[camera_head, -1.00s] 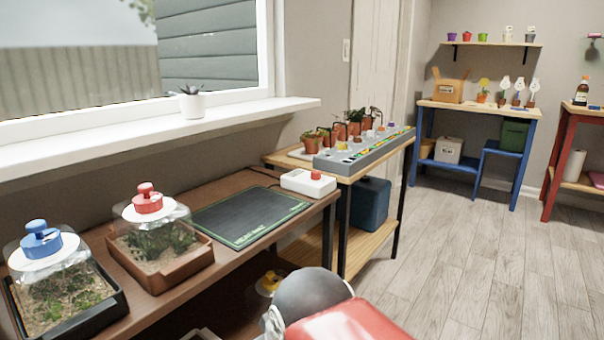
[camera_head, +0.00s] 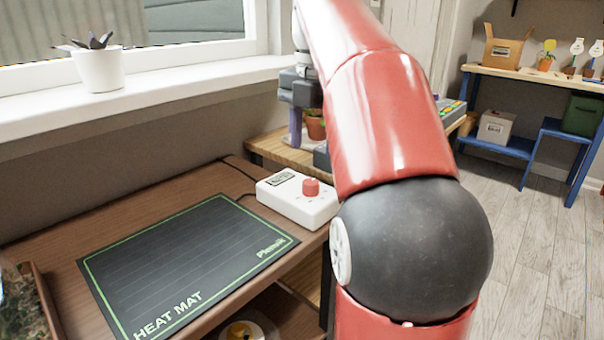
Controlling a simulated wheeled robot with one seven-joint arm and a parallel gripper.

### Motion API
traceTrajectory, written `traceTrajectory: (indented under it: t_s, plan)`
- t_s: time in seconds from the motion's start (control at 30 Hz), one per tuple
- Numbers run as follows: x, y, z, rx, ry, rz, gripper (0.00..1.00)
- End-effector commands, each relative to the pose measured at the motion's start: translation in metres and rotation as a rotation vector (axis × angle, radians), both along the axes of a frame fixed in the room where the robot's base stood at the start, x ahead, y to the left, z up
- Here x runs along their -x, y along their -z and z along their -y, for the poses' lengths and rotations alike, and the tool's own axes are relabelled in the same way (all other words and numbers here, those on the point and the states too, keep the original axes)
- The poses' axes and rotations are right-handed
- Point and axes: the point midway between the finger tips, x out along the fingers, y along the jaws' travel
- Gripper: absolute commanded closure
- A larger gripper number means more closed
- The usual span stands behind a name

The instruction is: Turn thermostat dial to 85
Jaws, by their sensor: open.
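The thermostat (camera_head: 293,208) is a white box on the brown bench, to the right of the heat mat. Its red dial (camera_head: 310,187) stands on top, and a small display (camera_head: 280,179) sits at its back left. I cannot read the number. My gripper (camera_head: 296,130) is partly in view above and behind the thermostat, near the wooden table. It is apart from the dial. My red arm hides part of it. It is open, and I see nothing held in it.
The black heat mat (camera_head: 185,262) lies flat on the bench (camera_head: 60,235). A white plant pot (camera_head: 100,70) stands on the window sill (camera_head: 190,78). A terracotta pot (camera_head: 316,126) stands close beside my gripper. A planted tray (camera_head: 48,308) is at the lower left.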

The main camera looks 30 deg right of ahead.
Motion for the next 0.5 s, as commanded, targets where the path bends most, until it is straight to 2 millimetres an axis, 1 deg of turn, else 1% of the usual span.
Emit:
traceTrajectory:
  t_s: [0.03,0.3,0.4,0.5]
  plan:
    - [0.0,0.008,0.0,-0.001,-0.005,-0.003,0.5]
    - [-0.001,0.052,-0.001,0.0,-0.004,-0.001,0.5]
    - [-0.001,0.064,-0.002,0.0,-0.003,-0.001,0.5]
    - [-0.002,0.071,-0.002,0.0,-0.003,0.0,0.5]
